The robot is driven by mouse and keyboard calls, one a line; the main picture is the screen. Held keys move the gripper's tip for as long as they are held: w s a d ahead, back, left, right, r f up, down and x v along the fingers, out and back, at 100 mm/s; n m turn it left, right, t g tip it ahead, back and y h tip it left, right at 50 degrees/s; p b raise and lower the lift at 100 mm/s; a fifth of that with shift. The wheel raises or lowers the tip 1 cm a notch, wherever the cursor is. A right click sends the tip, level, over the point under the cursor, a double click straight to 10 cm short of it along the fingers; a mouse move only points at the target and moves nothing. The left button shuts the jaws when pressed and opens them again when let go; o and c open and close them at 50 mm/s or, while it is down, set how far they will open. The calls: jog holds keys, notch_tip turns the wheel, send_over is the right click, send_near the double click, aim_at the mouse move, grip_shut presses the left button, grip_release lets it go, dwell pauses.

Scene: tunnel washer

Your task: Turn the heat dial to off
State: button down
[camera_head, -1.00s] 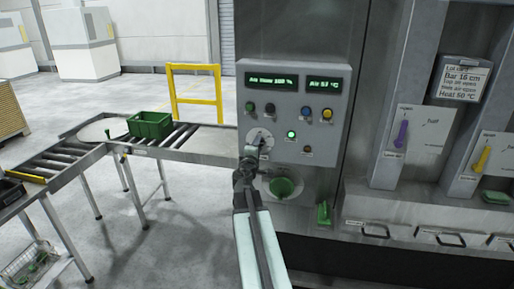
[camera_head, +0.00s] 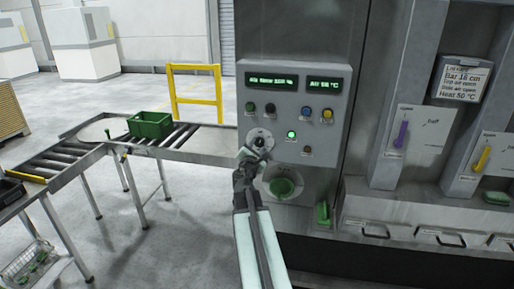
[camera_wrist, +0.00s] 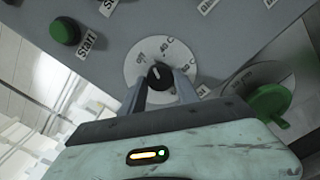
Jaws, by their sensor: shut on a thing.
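The heat dial is a small black knob (camera_wrist: 159,77) on a round white plate (camera_wrist: 134,70) with "off", "40" and other temperature marks. A small white mark shows on the knob's upper left, on the side of the "off" label. My gripper (camera_wrist: 160,84) has one finger on each side of the knob and is shut on it. In the head view the dial (camera_head: 261,139) sits low on the grey control panel, with my gripper (camera_head: 259,154) at its lower edge, partly hiding its plate.
A large green round knob (camera_head: 284,187) is just below right of my gripper. Coloured buttons and two green displays (camera_head: 271,81) are above. A green handle (camera_head: 323,213) stands lower right. A roller conveyor with a green crate (camera_head: 151,125) is to the left.

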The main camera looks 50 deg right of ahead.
jog(key=n, duration=0.4)
jog(key=shift+n, duration=0.4)
dwell(0.4)
jog(key=c, duration=0.9)
grip_release()
jog(key=shift+s+d, duration=0.1)
jog(key=shift+d, duration=0.05)
